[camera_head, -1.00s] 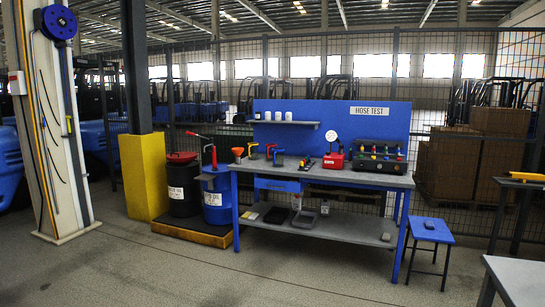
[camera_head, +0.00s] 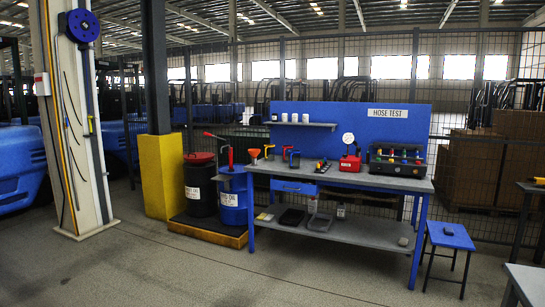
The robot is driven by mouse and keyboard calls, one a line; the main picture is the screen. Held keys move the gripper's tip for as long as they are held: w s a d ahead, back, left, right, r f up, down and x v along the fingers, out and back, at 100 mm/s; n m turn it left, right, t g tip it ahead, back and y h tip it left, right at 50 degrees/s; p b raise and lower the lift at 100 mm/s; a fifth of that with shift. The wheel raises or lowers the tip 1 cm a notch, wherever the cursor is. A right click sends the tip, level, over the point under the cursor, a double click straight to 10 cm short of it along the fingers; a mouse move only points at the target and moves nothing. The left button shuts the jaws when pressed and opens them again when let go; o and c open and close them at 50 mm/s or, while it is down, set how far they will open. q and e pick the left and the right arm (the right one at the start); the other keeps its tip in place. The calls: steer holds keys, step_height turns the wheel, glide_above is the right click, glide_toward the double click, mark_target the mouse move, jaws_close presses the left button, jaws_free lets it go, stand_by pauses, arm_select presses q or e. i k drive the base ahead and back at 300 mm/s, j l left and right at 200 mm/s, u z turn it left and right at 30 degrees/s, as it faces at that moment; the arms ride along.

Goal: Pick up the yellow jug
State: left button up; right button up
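A small yellow jug (camera_head: 286,153) appears to stand on the grey top of the blue workbench (camera_head: 400,183), left of its middle. It is small in the picture and partly overlapped by a dark blue jug (camera_head: 294,159) beside it. A reddish jug (camera_head: 268,151) and an orange funnel (camera_head: 254,155) stand to its left. Neither of my grippers shows in the head view, and nothing of my arms is seen near the bench.
A red gauge unit (camera_head: 351,163) and a black case (camera_head: 396,158) stand further right on the bench. A blue stool (camera_head: 450,236) is at its right end, and drums (camera_head: 200,185) on a low pallet at its left. The floor in front is open.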

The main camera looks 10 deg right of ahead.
mark_target(269, 148)
steer(key=i+z, duration=0.1)
steer(key=z, duration=0.35)
steer(key=i, duration=4.45)
